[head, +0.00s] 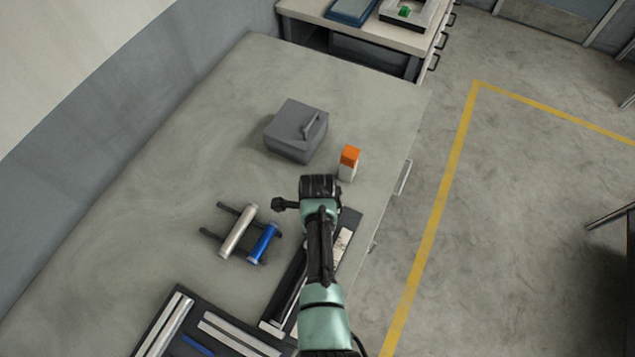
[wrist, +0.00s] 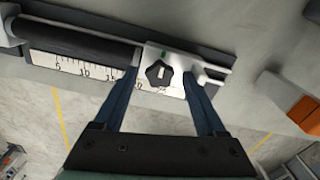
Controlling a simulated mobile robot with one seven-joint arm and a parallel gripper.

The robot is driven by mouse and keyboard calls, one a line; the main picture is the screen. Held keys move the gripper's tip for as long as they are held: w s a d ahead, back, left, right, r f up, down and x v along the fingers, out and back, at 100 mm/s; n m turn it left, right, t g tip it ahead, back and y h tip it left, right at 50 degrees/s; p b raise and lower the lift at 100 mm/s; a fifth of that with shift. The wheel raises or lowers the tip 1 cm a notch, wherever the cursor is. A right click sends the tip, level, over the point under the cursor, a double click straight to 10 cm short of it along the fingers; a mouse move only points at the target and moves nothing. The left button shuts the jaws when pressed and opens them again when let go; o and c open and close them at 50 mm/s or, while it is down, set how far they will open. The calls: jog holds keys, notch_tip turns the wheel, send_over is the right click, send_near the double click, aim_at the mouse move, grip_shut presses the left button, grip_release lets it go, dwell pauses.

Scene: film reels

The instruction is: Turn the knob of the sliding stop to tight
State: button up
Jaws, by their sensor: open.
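In the wrist view the sliding stop (wrist: 178,54) is a pale block on a dark rail, beside a white number scale (wrist: 75,68). Its dark, lobed knob (wrist: 158,74) faces the camera and has a short white line on it. A small green mark shows on the block above left of the knob. My gripper (wrist: 163,78) is open, with one finger on each side of the knob. I cannot tell whether either finger touches it. In the head view my gripper (head: 318,188) is over the far end of the rail (head: 345,238), and my arm hides the stop and knob.
A dark roller (wrist: 75,40) lies along the rail. An orange-and-white box (head: 349,163) and a grey lidded box (head: 296,131) stand beyond my gripper. A rack with silver and blue rolls (head: 239,232) is to the left. The bench's far left is clear.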

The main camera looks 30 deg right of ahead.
notch_tip(320, 180, up, 13)
jog(key=b, duration=0.1)
dwell(0.6)
dwell(0.4)
jog(key=w+a+r+n+t+h+b, duration=0.15)
jog(key=w+r+n+t, duration=0.35)
jog(key=r, duration=0.5)
jog(key=w+a+r+n+t+h+b, duration=0.1)
jog(key=w+r+n+t+b, duration=0.1)
jog(key=w+r+n+t, duration=0.5)
jog(key=w+a+r+n+t+h+b, duration=0.15)
jog(key=w+r, duration=0.35)
jog(key=r, duration=0.7)
jog(key=s+a+r+n+t+y+b, duration=0.1)
jog(key=s+a+r+n+t, duration=0.2)
jog(key=r, duration=0.6)
jog(key=s+a+r+n+t+y+b, duration=0.1)
jog(key=s+a+r+n+t, duration=0.15)
jog(key=r+n+t, duration=0.4)
jog(key=s+a+r+n+t+y+b, duration=0.1)
jog(key=s+a+r+n+t+y, duration=0.1)
jog(key=s+r, duration=1)
jog(key=shift+a+r+n+t+b, duration=0.25)
jog(key=shift+a+n+t, duration=0.55)
jog(key=shift+t, duration=0.4)
